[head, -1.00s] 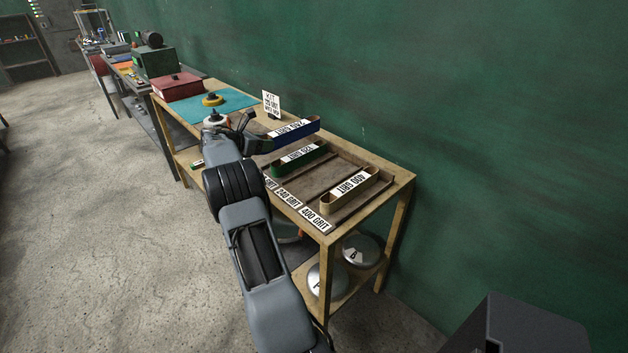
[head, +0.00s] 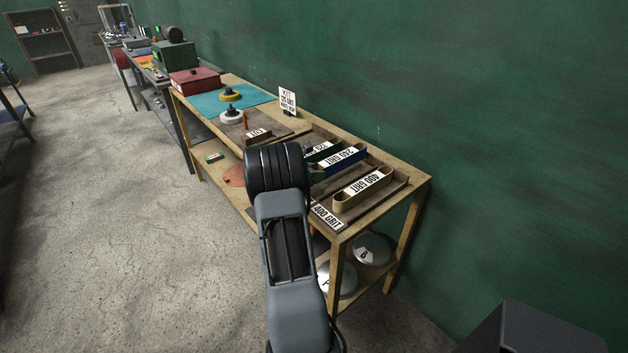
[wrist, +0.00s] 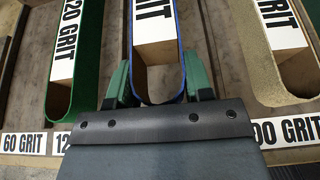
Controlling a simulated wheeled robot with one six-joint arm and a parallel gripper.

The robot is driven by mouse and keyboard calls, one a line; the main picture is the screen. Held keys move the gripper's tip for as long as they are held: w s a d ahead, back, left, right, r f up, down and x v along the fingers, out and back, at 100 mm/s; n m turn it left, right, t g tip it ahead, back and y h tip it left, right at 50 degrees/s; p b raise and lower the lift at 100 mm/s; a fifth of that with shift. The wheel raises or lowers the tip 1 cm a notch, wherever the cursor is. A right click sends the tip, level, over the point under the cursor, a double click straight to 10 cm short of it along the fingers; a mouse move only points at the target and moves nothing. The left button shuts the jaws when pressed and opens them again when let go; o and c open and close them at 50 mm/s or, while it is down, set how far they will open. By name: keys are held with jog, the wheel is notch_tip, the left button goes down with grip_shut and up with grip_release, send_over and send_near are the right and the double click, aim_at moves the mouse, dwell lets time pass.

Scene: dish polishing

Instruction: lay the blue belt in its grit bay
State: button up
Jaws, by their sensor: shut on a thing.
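The blue belt (head: 344,163), a long loop with a 240 GRIT label, is between the green belt (head: 318,151) and the tan belt (head: 362,187). My gripper (wrist: 158,88) is shut on the near end of the blue belt (wrist: 157,55), one green finger on each side. The belt lies lengthwise over the wooden tray (wrist: 216,75), about level with its neighbours; I cannot tell whether it touches the tray floor. My gripper hides the bay label in front of it.
The wrist view shows the green belt (wrist: 65,60) left and the tan belt (wrist: 275,45) right, both close by. Bay labels 60 GRIT (wrist: 23,142) and 400 GRIT (wrist: 292,132) line the front. A kit sign (head: 288,101) stands behind.

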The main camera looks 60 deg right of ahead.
jog(key=shift+f, duration=1.55)
jog(key=shift+f, duration=0.15)
jog(key=o, duration=1)
jog(key=shift+o, duration=0.2)
